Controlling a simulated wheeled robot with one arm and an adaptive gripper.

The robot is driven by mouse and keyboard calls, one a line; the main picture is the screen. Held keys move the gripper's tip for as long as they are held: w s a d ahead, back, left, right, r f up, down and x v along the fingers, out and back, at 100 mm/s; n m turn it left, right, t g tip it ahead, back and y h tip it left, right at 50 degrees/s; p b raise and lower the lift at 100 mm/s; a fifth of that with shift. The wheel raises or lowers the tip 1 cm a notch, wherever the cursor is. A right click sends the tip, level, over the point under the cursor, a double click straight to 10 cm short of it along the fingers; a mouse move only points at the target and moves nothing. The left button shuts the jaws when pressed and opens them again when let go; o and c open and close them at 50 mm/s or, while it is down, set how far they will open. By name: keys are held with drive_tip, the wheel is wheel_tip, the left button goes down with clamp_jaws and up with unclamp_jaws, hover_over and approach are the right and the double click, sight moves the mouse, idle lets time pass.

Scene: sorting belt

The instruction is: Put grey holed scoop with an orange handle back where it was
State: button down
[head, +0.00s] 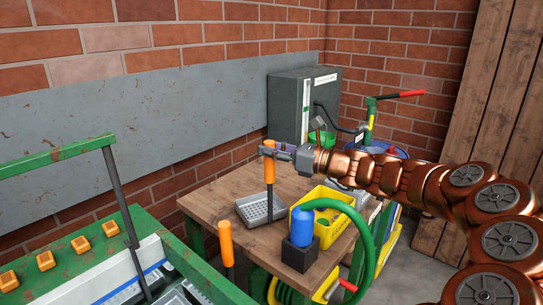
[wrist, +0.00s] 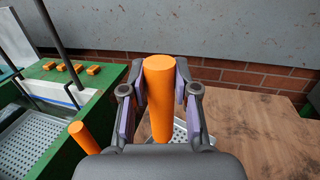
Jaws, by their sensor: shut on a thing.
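The grey holed scoop (head: 261,211) has an upright orange handle (head: 268,172). Its perforated pan is at the wooden table (head: 215,200), near the left front edge; I cannot tell whether it touches the top. My gripper (head: 269,149) is shut on the upper part of the handle. In the wrist view the handle (wrist: 159,98) stands between the two finger pads of my gripper (wrist: 160,85), and part of the pan (wrist: 180,133) shows below, mostly hidden by the gripper.
A blue bottle in a black holder (head: 300,255), a yellow crate (head: 335,200) and a green hose stand right of the scoop. A grey cabinet (head: 288,105) is behind. Another orange handle (head: 226,243) rises by the green belt frame (head: 170,250). The table's back left is clear.

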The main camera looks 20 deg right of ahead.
drive_tip(key=shift+f, duration=0.7)
drive_tip(key=c, duration=0.9)
unclamp_jaws()
drive_tip(key=shift+o, duration=0.2)
drive_tip(key=shift+d, duration=0.1)
drive_tip(key=v, duration=1.2)
